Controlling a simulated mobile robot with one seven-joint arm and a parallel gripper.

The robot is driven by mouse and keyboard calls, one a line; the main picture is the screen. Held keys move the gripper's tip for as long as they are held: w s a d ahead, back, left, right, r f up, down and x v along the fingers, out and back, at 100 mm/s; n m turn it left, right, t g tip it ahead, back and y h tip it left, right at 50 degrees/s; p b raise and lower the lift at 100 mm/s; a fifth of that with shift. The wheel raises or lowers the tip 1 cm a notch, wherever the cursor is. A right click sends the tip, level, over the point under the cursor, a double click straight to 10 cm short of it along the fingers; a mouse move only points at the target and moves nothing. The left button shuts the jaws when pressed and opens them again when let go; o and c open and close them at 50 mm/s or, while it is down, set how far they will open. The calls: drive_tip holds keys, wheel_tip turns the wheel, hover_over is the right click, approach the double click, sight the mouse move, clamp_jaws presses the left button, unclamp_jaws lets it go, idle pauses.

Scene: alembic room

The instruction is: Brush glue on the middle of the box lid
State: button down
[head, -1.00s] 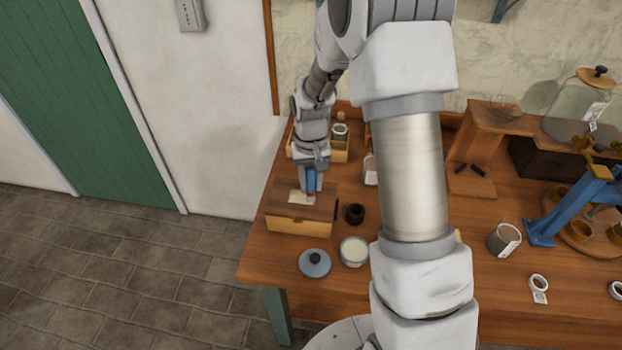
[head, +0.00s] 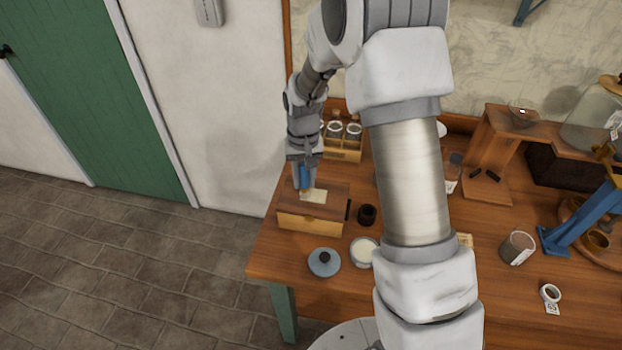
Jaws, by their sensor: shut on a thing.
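A wooden box (head: 309,222) with a darker brown lid (head: 335,201) stands near the left end of the table. A pale cream patch (head: 318,196) lies on the middle of the lid. My gripper (head: 304,164) points down over the lid and is shut on a blue-handled brush (head: 305,178). The brush's lower end is at the left part of the patch. I cannot tell whether it touches. An open round pot (head: 364,250) with whitish content stands in front of the box, to the right, partly hidden by my arm.
A blue-grey lid with a black knob (head: 324,262) lies left of the pot. A small dark round pot (head: 367,215) stands just right of the box. A wooden rack with jars (head: 342,150) is behind it. My arm hides the table's middle. A jar (head: 517,247) and blue stand (head: 580,222) are right.

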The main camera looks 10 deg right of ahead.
drive_tip(key=shift+s+d, duration=0.3)
drive_tip(key=shift+d, duration=0.45)
drive_tip(key=shift+s+d, duration=0.3)
drive_tip(key=shift+d, duration=0.4)
drive_tip(key=shift+s+d, duration=0.3)
drive_tip(key=shift+d, duration=0.45)
drive_tip(key=shift+a, duration=0.15)
drive_tip(key=shift+w+a, duration=0.3)
drive_tip(key=shift+a, duration=0.4)
drive_tip(key=shift+w+a, duration=0.35)
drive_tip(key=shift+a, duration=0.35)
drive_tip(key=shift+w+a, duration=0.3)
drive_tip(key=shift+a, duration=0.4)
drive_tip(key=shift+w+d, duration=0.35)
drive_tip(key=shift+w, duration=0.4)
wheel_tip(320, 180, up, 6)
drive_tip(key=p, duration=0.3)
